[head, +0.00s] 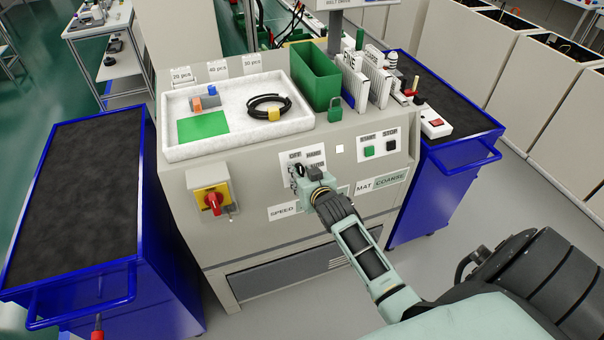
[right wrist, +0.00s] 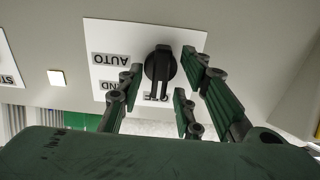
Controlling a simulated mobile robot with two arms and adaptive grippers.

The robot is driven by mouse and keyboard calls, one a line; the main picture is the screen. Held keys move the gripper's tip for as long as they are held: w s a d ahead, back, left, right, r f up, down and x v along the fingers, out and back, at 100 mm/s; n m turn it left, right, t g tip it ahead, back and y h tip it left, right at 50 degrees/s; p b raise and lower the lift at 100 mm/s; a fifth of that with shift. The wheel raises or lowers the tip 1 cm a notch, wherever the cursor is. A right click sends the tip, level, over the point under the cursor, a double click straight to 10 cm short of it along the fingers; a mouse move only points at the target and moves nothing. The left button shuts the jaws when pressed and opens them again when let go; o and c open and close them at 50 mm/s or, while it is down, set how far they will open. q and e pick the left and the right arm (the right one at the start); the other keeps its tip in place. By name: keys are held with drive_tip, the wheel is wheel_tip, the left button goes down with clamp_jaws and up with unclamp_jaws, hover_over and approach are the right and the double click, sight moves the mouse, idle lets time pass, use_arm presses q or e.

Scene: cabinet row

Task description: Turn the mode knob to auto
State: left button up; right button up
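The mode knob (right wrist: 161,67) is black and sits on a white label plate (right wrist: 105,40) on the grey machine front. In the right wrist view the plate's words are upside down: AUTO is left of the knob, part of another word lies below it, and OFF is partly hidden near the bottom. The knob's raised bar looks roughly vertical there. My right gripper (right wrist: 163,72) is open, with fingers on both sides of the knob; gaps seem to show, but contact is unclear. In the head view my right gripper (head: 308,177) covers much of the plate. My left gripper is out of view.
A white tray (head: 190,150) and green bin (head: 315,78) stand on top. Blue carts (head: 140,200) (head: 462,155) flank the machine.

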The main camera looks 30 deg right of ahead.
drive_tip(key=shift+c, duration=0.5)
clamp_jaws()
drive_tip(key=m+p, duration=0.1)
drive_tip(key=m, duration=0.1)
drive_tip(key=shift+r+m, duration=0.15)
drive_tip(key=shift+m, duration=0.25)
drive_tip(key=m+p, duration=0.2)
drive_tip(key=m, duration=0.2)
drive_tip(key=shift+d, duration=0.1)
drive_tip(key=m+p, duration=0.2)
drive_tip(key=m, duration=0.4)
drive_tip(key=shift+s+d, duration=0.1)
drive_tip(key=m, duration=0.3)
drive_tip(key=m+p, duration=0.1)
drive_tip(key=m, duration=0.1)
drive_tip(key=shift+f, duration=0.35)
drive_tip(key=shift+m, duration=0.3)
drive_tip(key=shift+s, duration=0.1)
